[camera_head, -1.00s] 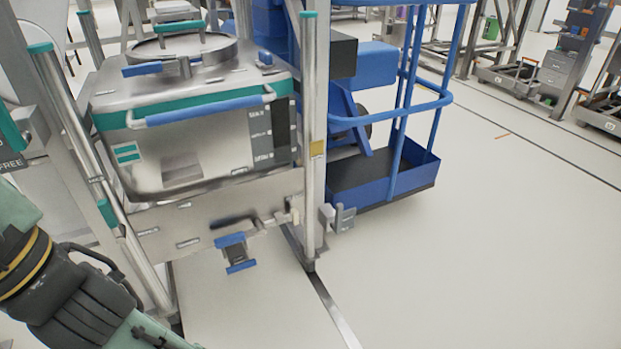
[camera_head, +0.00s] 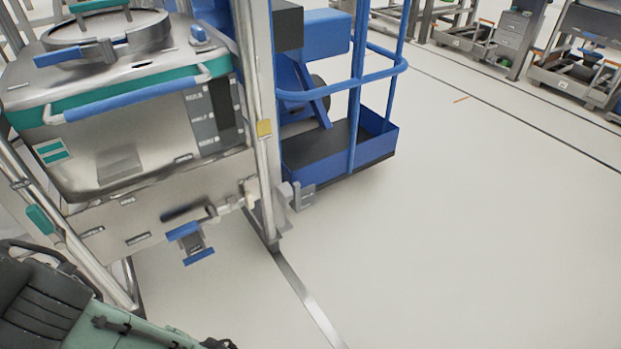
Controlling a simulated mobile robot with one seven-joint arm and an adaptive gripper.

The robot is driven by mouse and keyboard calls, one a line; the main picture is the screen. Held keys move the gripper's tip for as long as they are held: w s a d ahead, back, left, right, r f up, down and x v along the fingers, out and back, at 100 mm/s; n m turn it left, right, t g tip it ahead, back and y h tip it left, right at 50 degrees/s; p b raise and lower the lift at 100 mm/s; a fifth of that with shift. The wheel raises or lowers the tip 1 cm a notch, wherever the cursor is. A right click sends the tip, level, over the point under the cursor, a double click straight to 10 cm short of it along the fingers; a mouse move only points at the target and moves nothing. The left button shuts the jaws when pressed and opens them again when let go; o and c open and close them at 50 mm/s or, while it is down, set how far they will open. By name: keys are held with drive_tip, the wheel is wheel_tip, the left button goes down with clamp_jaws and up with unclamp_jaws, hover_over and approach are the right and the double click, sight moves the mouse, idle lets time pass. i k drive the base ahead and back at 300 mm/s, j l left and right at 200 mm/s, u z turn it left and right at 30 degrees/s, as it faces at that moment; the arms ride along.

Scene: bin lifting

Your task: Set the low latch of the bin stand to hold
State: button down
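The bin stand has metal posts and a low metal plate (camera_head: 100,222) under a steel bin (camera_head: 120,140) with a teal band and blue handle bar. On the plate's right part is what looks like the low latch (camera_head: 188,212), a dark lever lying roughly level, joined to a metal rod and a pale block (camera_head: 250,192) by the right post. Small labels sit on the plate; I cannot read them, so the latch's setting is unclear. A blue-and-grey pedal-like part (camera_head: 190,243) hangs just below the lever. My arm shows at the lower left; my gripper's fingers are out of view.
A grey bracket (camera_head: 297,195) sticks out right of the post (camera_head: 262,130). A blue railed platform (camera_head: 340,155) stands behind it. A metal floor strip (camera_head: 308,298) runs toward the front. The floor at right is clear; carts stand at the back.

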sight(296, 204)
drive_tip(key=i+l, duration=0.25)
drive_tip(key=i+l+u, duration=0.15)
drive_tip(key=l, duration=0.3)
drive_tip(key=i+l, duration=0.25)
drive_tip(key=l, duration=0.15)
drive_tip(key=i+l+u, duration=0.15)
drive_tip(key=l, duration=0.25)
drive_tip(key=i+l, duration=0.3)
drive_tip(key=i+l+u, duration=0.15)
drive_tip(key=l, duration=0.35)
drive_tip(key=i+l, duration=0.2)
drive_tip(key=l, duration=0.25)
drive_tip(key=i+l+u, duration=0.15)
drive_tip(key=l, duration=0.25)
drive_tip(key=i, duration=0.5)
